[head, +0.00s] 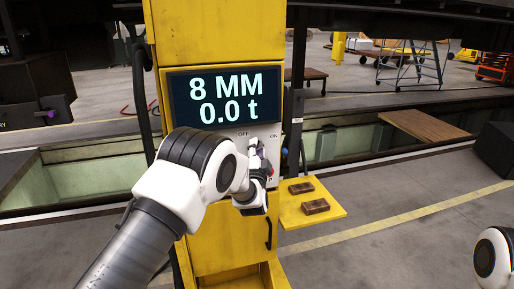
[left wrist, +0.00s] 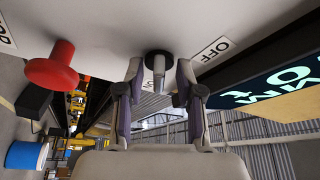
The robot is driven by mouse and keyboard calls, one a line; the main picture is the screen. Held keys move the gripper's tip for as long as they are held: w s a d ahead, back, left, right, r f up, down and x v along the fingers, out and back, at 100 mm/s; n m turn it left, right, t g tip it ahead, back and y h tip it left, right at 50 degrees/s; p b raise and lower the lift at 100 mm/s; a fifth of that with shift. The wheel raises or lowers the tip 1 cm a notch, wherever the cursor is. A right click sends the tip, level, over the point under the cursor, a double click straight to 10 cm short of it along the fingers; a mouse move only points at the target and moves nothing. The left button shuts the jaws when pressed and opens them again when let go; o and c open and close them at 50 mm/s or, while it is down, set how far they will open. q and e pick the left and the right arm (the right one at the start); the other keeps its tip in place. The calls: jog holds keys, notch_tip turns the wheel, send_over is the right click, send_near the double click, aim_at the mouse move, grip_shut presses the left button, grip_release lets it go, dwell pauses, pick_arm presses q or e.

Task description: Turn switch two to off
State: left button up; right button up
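A white control panel (head: 278,146) with OFF and ON labels sits below the display on the yellow column. In the left wrist view, a switch (left wrist: 158,66) with a black round base and a grey lever sticks out of the panel, beside an OFF label (left wrist: 216,48). No switch number is readable. My left gripper (head: 258,152) is at the panel and partly covers it; in the left wrist view its two fingers (left wrist: 159,72) are apart, one on each side of the lever, with visible gaps. My right gripper is out of view.
A red mushroom button (left wrist: 52,68) stands out from the panel near the switch. The display (head: 222,97) reads 8 MM and 0.0 t. A yellow shelf (head: 328,196) with two brown blocks (head: 315,206) juts out to the right below the panel.

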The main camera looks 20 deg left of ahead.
pick_arm(q)
jog(key=shift+d, duration=0.15)
jog(key=shift+c, duration=1.4)
grip_shut()
jog(key=shift+w+d+f+n+g+y+b, duration=0.15)
jog(key=shift+n+y+b, duration=1.15)
jog(key=shift+n+b, duration=1.4)
jog(key=shift+s+f+n+g+y+b, duration=0.15)
jog(key=shift+n+y+b, duration=1.15)
jog(key=shift+n+b, duration=1.35)
jog(key=shift+w+d+n+g+y+b, duration=0.15)
jog(key=shift+n+y+b, duration=1.15)
jog(key=shift+n+b, duration=1.4)
jog(key=shift+a, duration=0.1)
